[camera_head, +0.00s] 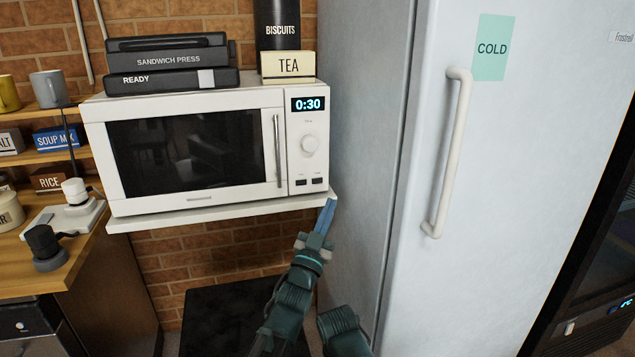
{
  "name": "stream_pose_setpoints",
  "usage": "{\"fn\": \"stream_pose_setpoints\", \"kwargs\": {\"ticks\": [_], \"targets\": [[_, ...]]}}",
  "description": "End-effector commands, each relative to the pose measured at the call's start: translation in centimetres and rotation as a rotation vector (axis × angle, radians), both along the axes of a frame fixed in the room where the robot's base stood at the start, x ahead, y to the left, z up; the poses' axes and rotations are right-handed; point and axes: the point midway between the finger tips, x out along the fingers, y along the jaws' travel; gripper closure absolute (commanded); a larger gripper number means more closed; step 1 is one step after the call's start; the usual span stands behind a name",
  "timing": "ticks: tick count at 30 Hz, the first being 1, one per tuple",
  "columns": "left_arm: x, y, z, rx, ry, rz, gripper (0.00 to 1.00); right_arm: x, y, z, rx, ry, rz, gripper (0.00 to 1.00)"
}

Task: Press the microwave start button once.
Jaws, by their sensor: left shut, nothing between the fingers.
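A white microwave (190,201) stands on a white wall shelf (220,212), its door shut and its window dark. Its control panel at the right has a lit display (307,104) reading 0:30 and a round dial (309,145). Below the dial are two small dark buttons, a left one (300,182) and a right one (317,181); their labels are too small to read. My left gripper (328,210) is shut and empty, its blue fingers pointing up at the shelf's right front corner, below and right of the buttons. It appears apart from both buttons. My right gripper is not in view.
A white fridge (405,150) with a long handle (456,150) stands close on the right. A sandwich press (165,60) and a tea box (288,66) sit on the microwave. A wooden counter (30,270) is at the left. Space before the panel looks clear.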

Motion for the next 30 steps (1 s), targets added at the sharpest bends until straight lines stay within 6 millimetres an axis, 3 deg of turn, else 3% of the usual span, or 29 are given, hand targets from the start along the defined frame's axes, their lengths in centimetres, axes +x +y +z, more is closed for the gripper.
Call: {"fn": "stream_pose_setpoints", "kwargs": {"ticks": [14, 30], "targets": [[0.6, 0.1, 0.1, 0.000, -0.005, -0.001, 1.00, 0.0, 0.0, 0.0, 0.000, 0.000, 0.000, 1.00], [7.1, 1.8, 0.1, 0.000, -0.004, 0.000, 1.00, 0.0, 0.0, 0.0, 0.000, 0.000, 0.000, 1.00]]}}
